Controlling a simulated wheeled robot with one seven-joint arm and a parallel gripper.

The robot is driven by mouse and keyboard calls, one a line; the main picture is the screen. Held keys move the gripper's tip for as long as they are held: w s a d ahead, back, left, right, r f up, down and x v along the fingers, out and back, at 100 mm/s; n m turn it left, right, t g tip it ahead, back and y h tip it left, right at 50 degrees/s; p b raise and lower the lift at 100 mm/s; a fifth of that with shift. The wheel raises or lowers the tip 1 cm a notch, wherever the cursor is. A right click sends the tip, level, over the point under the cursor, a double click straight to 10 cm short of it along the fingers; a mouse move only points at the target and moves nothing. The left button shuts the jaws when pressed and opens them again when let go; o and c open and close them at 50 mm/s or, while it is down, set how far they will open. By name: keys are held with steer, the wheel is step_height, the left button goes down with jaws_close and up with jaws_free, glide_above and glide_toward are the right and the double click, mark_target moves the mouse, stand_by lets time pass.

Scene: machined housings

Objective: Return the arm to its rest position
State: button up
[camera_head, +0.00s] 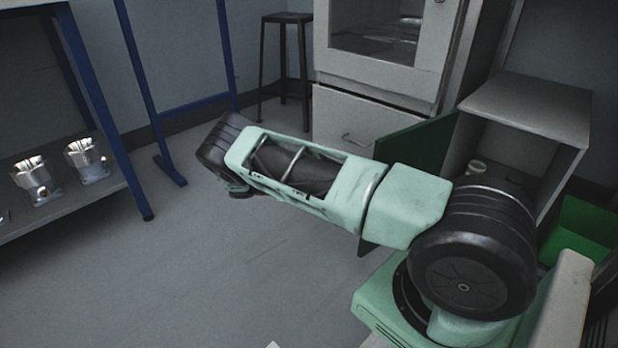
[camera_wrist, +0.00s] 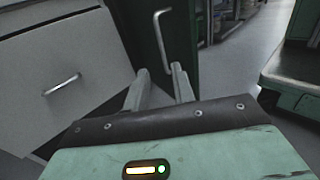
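My arm (camera_head: 310,175), pale green and black, reaches from my base at the lower right of the head view toward the left, over the grey floor. Its black far joint (camera_head: 222,145) hides what lies beyond, and my gripper does not show in the head view. In the wrist view my gripper (camera_wrist: 160,71) has two grey fingers standing apart with nothing between them. Behind the fingers are a pale drawer front and a dark green panel with a handle.
A grey open box (camera_head: 530,105) is at the right. Metal housings (camera_head: 88,160) sit on a low shelf (camera_head: 75,200) at left. A stool (camera_head: 286,20) stands behind. The left-centre floor is clear.

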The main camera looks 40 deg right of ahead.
steer(key=shift+w+a, duration=0.15)
steer(key=shift+a, duration=0.05)
stand_by(0.5)
steer(key=s+a+r+m+t+y+p, duration=0.1)
steer(key=s+a+r+t+y+p, duration=0.15)
steer(key=a+r, duration=0.5)
steer(key=s+a+r+t+y+p, duration=0.1)
steer(key=s+a+r+t+y, duration=0.2)
steer(key=a, duration=0.7)
steer(key=s+a+r+m+t+y+p, duration=0.1)
steer(key=s+a+r+y+p, duration=0.1)
steer(key=a+r+y, duration=0.5)
steer(key=s+a+r+t+y+p, duration=0.1)
steer(key=s+a+r+t, duration=0.1)
steer(key=s+a+r, duration=0.35)
steer(key=s+a+r+t+p, duration=0.2)
steer(key=s+a+r, duration=0.1)
steer(key=s, duration=0.5)
steer(key=s+a+r+t+y+p, duration=0.1)
steer(key=s+a+r, duration=0.35)
steer(key=s, duration=0.25)
step_height(320, 180, up, 38)
steer(key=p, duration=3.7)
steer(key=shift+w+p, duration=0.2)
steer(key=shift+p, duration=0.15)
